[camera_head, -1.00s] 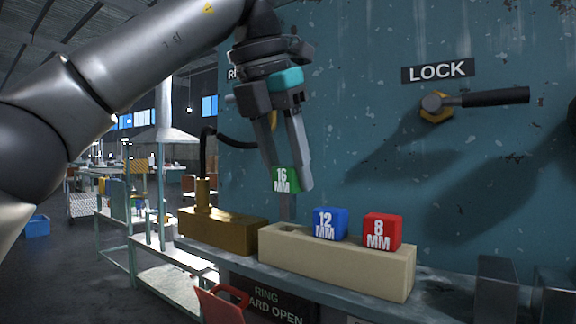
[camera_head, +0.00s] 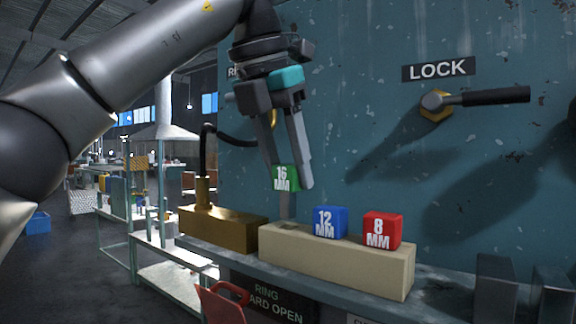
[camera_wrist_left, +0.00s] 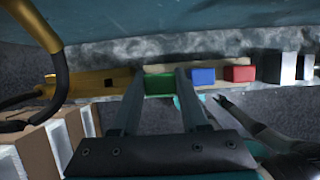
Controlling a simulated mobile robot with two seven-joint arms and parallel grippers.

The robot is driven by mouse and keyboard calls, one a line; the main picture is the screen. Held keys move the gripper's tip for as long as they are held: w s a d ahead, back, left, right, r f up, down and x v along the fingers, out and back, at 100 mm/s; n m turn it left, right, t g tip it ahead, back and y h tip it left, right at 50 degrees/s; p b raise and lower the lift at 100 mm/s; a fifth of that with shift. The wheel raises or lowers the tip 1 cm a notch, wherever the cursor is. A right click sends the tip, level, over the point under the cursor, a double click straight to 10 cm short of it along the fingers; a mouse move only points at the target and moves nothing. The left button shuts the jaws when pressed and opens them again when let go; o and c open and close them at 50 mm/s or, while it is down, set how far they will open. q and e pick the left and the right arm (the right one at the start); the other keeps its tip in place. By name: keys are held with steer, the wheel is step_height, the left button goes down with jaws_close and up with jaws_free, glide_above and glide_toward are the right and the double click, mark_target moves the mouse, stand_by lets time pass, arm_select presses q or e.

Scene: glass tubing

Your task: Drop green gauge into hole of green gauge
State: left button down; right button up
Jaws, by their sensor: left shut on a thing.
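The green gauge (camera_head: 284,178), marked 16 MM, is a green block with a grey pin pointing down below it. My left gripper (camera_head: 288,180) is shut on the green block and holds it above the left end of the beige holder block (camera_head: 340,262). The pin's lower end is close over the holder's top; I cannot tell whether it has entered the hole there. In the left wrist view, the green gauge (camera_wrist_left: 160,84) sits between the two fingers (camera_wrist_left: 158,86), and the hole is hidden.
The blue 12 MM gauge (camera_head: 325,222) and red 8 MM gauge (camera_head: 382,230) stand in the holder to the right. A brass block (camera_head: 220,232) with a cable post is at left. A LOCK lever (camera_head: 480,97) is on the wall. Dark blocks (camera_head: 496,290) stand at lower right.

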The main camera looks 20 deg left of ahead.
mark_target(285, 191)
arm_select(q)
steer(key=shift+p, duration=0.3)
stand_by(0.5)
steer(key=shift+f+b, duration=2)
steer(key=shift+f, duration=0.4)
steer(key=shift+c, duration=1.7)
jaws_free()
steer(key=shift+r, duration=0.1)
steer(key=p+v, duration=0.5)
steer(key=v, duration=1)
steer(key=shift+r, duration=0.15)
steer(key=shift+w, duration=0.1)
